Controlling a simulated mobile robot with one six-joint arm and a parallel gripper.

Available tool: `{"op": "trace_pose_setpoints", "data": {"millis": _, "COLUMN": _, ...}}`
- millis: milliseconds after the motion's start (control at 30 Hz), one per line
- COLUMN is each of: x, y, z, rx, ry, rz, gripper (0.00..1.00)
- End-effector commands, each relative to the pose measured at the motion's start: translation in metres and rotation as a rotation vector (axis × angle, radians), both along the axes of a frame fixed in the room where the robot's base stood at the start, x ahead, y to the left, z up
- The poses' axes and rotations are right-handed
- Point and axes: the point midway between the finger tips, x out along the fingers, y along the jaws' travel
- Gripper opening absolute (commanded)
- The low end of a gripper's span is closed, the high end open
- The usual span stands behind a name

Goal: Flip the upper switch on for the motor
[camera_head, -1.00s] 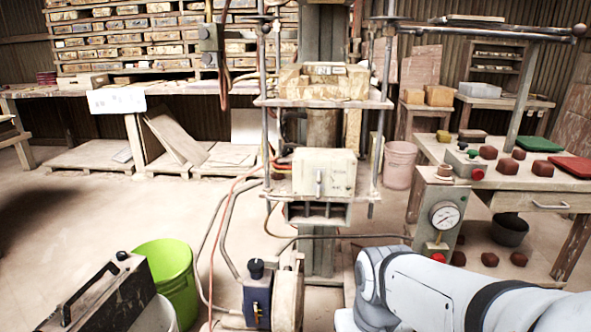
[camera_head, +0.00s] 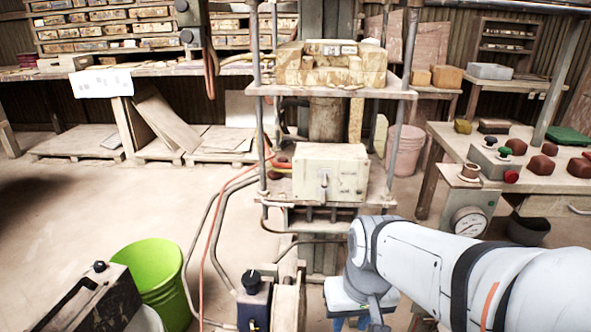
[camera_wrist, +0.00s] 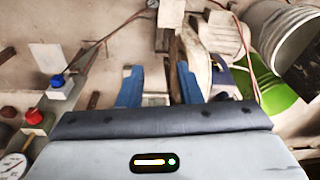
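A blue switch box (camera_head: 254,303) with a black knob on top stands low at the front of the press, left of a beige round housing (camera_head: 288,303) that may be the motor. Small switches on its front are too small to read. Higher up, a cream box (camera_head: 331,172) with a lever on its front is mounted on the press. My gripper (camera_head: 350,324) points down to the right of the blue box, apart from it. In the wrist view my gripper (camera_wrist: 158,86) has its blue fingers apart, with nothing held between them.
A lime green bucket (camera_head: 156,280) and a dark case (camera_head: 85,300) stand at the lower left. Hoses and an orange cable run beside the press. A gauge box (camera_head: 467,215) and a table with red and green buttons are at the right. Floor is clear at left.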

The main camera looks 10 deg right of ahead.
Motion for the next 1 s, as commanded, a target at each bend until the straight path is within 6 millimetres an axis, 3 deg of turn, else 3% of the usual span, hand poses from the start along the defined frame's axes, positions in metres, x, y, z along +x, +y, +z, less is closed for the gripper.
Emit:
{"op": "trace_pose_setpoints", "data": {"millis": 167, "x": 0.034, "y": 0.025, "z": -0.004, "rx": 0.225, "ry": -0.054, "rz": -0.054, "gripper": 0.32}}
{"op": "trace_pose_setpoints", "data": {"millis": 367, "x": 0.106, "y": 0.035, "z": 0.024, "rx": 0.549, "ry": -0.265, "rz": -0.139, "gripper": 0.32}}
{"op": "trace_pose_setpoints", "data": {"millis": 500, "x": 0.158, "y": 0.017, "z": 0.057, "rx": 0.718, "ry": -0.479, "rz": -0.200, "gripper": 0.32}}
{"op": "trace_pose_setpoints", "data": {"millis": 633, "x": 0.194, "y": -0.009, "z": 0.087, "rx": 0.814, "ry": -0.669, "rz": -0.248, "gripper": 0.32}}
{"op": "trace_pose_setpoints", "data": {"millis": 800, "x": 0.217, "y": -0.037, "z": 0.114, "rx": 0.866, "ry": -0.829, "rz": -0.289, "gripper": 0.32}}
{"op": "trace_pose_setpoints", "data": {"millis": 1000, "x": 0.232, "y": -0.039, "z": 0.119, "rx": 0.880, "ry": -0.875, "rz": -0.299, "gripper": 0.32}}
